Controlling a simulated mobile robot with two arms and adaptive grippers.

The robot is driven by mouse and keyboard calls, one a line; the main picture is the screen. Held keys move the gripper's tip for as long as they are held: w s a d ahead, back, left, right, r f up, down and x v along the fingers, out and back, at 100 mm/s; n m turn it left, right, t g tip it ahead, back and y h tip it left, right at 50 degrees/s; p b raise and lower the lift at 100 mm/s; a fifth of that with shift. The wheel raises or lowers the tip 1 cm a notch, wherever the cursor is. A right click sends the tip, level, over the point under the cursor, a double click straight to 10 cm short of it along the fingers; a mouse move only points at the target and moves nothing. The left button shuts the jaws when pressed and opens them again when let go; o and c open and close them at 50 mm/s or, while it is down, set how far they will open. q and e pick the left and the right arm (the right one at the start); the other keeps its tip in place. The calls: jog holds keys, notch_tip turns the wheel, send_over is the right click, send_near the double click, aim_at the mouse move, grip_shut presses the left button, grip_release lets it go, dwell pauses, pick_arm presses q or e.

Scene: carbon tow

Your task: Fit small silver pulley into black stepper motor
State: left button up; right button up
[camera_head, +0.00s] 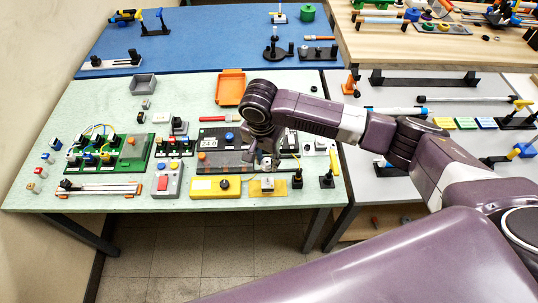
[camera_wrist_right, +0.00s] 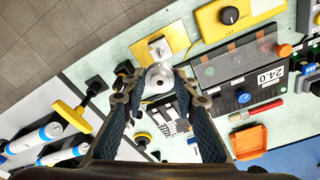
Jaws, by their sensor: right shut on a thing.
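My right gripper (camera_head: 266,162) reaches down over the front of the green table. In the right wrist view, its fingertips (camera_wrist_right: 158,84) are shut on a small round silver pulley (camera_wrist_right: 158,76). I cannot tell whether this block is the stepper motor. The pulley looks apart from it. My left gripper is out of view.
A yellow box with a black knob (camera_head: 215,187) stands left of the plate. Small black stands (camera_head: 326,181) are close on the right. A dark clear-topped case (camera_wrist_right: 238,62) and an orange tray (camera_head: 230,88) lie behind. The table's front edge is near.

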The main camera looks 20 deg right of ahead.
jog(key=shift+w, duration=0.15)
jog(key=shift+f, duration=1.75)
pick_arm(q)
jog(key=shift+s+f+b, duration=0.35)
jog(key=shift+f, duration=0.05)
pick_arm(e)
jog(key=shift+f, duration=1.15)
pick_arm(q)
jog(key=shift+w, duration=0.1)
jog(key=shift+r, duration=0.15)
pick_arm(e)
jog(key=shift+r+p, duration=0.1)
jog(key=shift+p, duration=0.35)
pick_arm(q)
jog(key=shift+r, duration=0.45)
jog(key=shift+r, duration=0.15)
